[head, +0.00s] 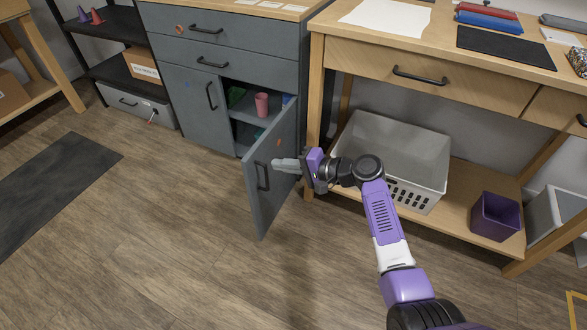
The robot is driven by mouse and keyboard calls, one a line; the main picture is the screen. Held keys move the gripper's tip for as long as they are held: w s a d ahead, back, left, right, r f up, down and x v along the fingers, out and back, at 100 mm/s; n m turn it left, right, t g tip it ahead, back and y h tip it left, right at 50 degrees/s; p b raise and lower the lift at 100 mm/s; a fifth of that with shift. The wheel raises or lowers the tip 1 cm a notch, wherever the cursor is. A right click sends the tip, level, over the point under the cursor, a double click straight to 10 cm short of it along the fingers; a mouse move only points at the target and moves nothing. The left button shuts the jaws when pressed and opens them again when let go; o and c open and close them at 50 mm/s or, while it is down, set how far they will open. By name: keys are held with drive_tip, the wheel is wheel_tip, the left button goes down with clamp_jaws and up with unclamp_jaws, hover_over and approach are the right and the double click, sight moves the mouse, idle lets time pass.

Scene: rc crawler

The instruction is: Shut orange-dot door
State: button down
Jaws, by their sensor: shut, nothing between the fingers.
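The grey cabinet door (270,195) stands open, swung out from the right side of the grey cabinet (184,82). Its outer face, with a black handle (262,177), shows toward the right. A small orange dot (279,142) is on this face near the top. My gripper (275,163) is shut and empty, its fingers pointing left at the outer face near the handle, below the dot. I cannot tell whether the fingertips touch the door. The fingers hide part of the door's face.
Inside the cabinet, a pink cup (262,104) stands on a shelf. A wooden workbench (450,62) is at right, with a white basket (395,150) and a purple bin (496,216) on its lower shelf. The floor left of the door is clear, with a dark mat (55,190) farther left.

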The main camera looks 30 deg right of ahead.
sight(251, 159)
drive_tip(key=x, duration=0.2)
drive_tip(key=b+x, duration=0.1)
drive_tip(key=x, duration=0.2)
drive_tip(key=shift+w+a+r+b, duration=0.2)
drive_tip(key=shift+w+a+b, duration=0.05)
drive_tip(key=shift+w+b, duration=0.1)
drive_tip(key=shift+w+a+r, duration=0.1)
drive_tip(key=shift+w+a, duration=0.3)
drive_tip(key=shift+w, duration=0.1)
